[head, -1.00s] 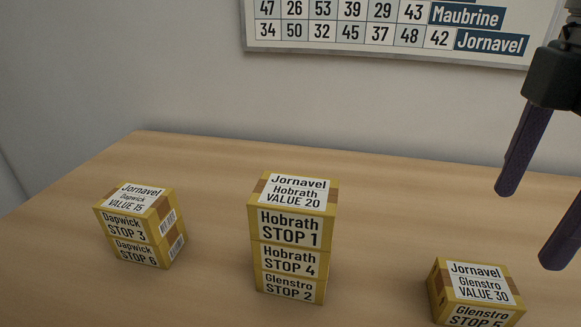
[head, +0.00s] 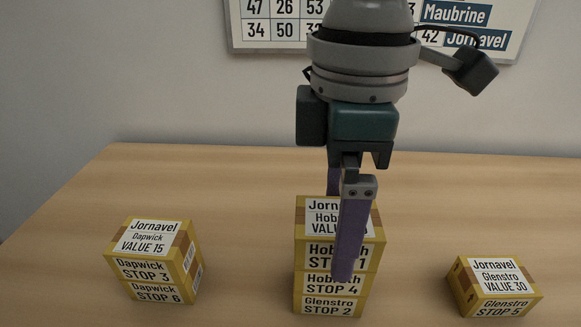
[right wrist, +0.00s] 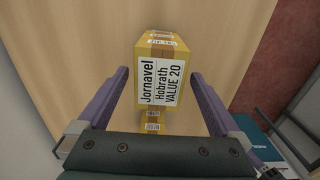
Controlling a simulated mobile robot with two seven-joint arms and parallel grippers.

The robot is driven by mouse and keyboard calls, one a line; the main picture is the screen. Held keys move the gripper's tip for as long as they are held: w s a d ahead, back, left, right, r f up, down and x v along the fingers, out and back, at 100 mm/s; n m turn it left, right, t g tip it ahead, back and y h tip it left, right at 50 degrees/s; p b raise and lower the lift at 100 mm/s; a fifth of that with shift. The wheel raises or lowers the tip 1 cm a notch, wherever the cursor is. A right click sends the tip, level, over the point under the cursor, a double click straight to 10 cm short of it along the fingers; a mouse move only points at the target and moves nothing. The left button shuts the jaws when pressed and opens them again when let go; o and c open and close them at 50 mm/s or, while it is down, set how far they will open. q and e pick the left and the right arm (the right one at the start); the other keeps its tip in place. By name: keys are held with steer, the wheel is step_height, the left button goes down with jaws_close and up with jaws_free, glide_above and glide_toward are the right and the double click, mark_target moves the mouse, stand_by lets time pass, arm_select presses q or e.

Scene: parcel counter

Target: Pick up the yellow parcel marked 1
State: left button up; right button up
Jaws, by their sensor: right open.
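The yellow parcel marked STOP 1 (head: 306,247) is the top box of the middle stack, with a white "Jornavel Hobrath VALUE 20" label on its top. It also shows in the right wrist view (right wrist: 178,45). My right gripper (head: 341,236) points down over this stack, open. One finger crosses in front of the parcel and hides part of its labels; the other is behind, partly hidden. In the right wrist view the fingers (right wrist: 159,74) lie on either side of the parcel, with gaps visible. My left gripper is not in view.
Under it are the STOP 4 box (head: 312,284) and STOP 2 box (head: 312,305). A two-box stack, STOP 3 (head: 145,270) over STOP 6 (head: 160,291), stands left. The STOP 5 box (head: 502,306) is at right. Wooden counter (head: 245,200) between stacks is clear. A number board (head: 268,30) hangs behind.

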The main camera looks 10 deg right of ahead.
steer(key=shift+f, duration=0.75)
steer(key=c, duration=1.5)
